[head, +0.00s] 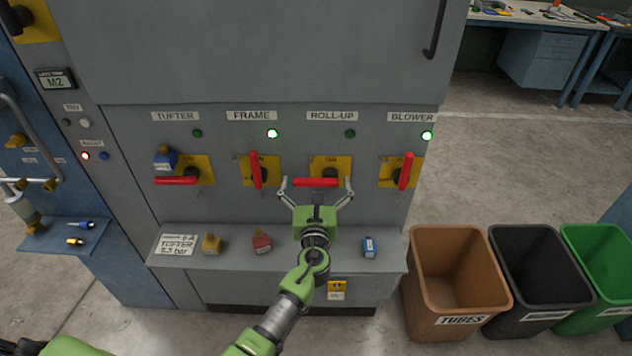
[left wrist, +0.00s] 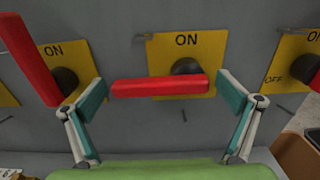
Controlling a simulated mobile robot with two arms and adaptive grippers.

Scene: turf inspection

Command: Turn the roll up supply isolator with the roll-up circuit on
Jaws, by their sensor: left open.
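The roll-up isolator has a red handle (head: 316,182) lying horizontal on a yellow plate (head: 343,163), under the ROLL-UP label (head: 331,116). The lamp (head: 350,133) below that label is dark green and unlit. In the left wrist view the red handle (left wrist: 160,87) lies across below the word ON, with its black hub (left wrist: 187,67) behind. My left gripper (head: 316,190) is open around the handle, one finger beside each end. I cannot tell whether the fingers touch it. My right gripper is not in view.
Neighbouring isolators are FRAME (head: 256,170) and BLOWER (head: 405,171), handles upright and lamps lit, and TUFTER (head: 176,181), handle horizontal with a blue padlock (head: 165,158). Several padlocks lie on the ledge (head: 210,262) below. Bins (head: 458,285) stand at right.

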